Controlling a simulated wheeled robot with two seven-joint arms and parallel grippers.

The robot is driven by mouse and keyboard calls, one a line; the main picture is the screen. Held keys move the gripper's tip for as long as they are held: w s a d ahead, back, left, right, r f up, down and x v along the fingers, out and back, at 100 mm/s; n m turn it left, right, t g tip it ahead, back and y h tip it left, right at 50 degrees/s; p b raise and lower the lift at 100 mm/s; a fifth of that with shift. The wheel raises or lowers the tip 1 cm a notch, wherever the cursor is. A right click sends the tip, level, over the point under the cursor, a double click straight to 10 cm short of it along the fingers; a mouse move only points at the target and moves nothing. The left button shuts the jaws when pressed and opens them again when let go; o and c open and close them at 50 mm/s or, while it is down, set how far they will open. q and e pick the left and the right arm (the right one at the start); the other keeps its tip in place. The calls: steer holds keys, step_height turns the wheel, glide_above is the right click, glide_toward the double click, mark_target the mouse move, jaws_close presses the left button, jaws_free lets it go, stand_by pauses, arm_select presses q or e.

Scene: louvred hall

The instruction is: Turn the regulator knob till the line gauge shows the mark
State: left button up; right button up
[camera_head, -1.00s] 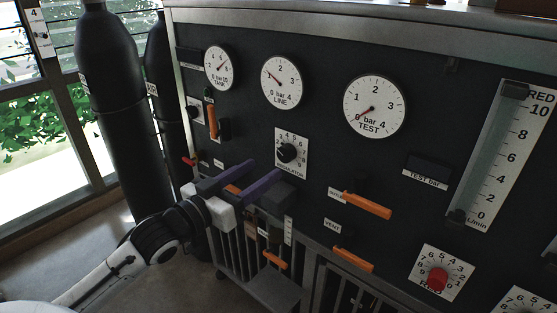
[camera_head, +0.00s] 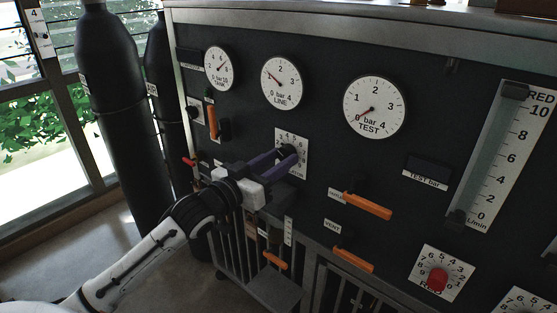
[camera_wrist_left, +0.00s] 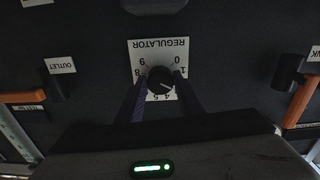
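The dark round regulator knob (camera_head: 287,153) sits on a white numbered plate in the middle of the panel. In the left wrist view the knob (camera_wrist_left: 160,80) shows upside down with its plate. My left gripper (camera_head: 284,157) is at the knob, its purple fingers one on each side. In the wrist view the fingers (camera_wrist_left: 161,88) look apart, with a thin gap to the knob; contact is not clear. The line gauge (camera_head: 282,83) is above the knob, its needle pointing up and left near 1. I cannot make out a separate mark on it. My right gripper is not in view.
The tank gauge (camera_head: 220,68) and test gauge (camera_head: 374,107) flank the line gauge. Orange-handled levers (camera_head: 366,206) jut out right of and below the knob; another (camera_head: 212,122) is to the left. Black cylinders (camera_head: 108,110) stand left of the panel.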

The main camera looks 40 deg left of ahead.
arm_select(q)
steer(key=c, duration=0.5)
steer(key=m+p, duration=0.2)
steer(key=p, duration=0.1)
steer(key=shift+r, duration=0.35)
steer(key=shift+m+p, duration=0.5)
steer(key=shift+m, duration=0.3)
steer(key=shift+f+m, duration=0.25)
steer(key=shift+m, duration=0.45)
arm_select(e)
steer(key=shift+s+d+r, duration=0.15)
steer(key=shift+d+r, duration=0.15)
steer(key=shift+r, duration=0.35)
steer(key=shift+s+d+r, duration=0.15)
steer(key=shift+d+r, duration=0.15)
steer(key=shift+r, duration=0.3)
arm_select(q)
steer(key=o, duration=1.1)
steer(key=shift+c, duration=0.2)
steer(key=shift+s+f, duration=0.1)
steer(key=s+a, duration=0.1)
steer(key=s, duration=0.9)
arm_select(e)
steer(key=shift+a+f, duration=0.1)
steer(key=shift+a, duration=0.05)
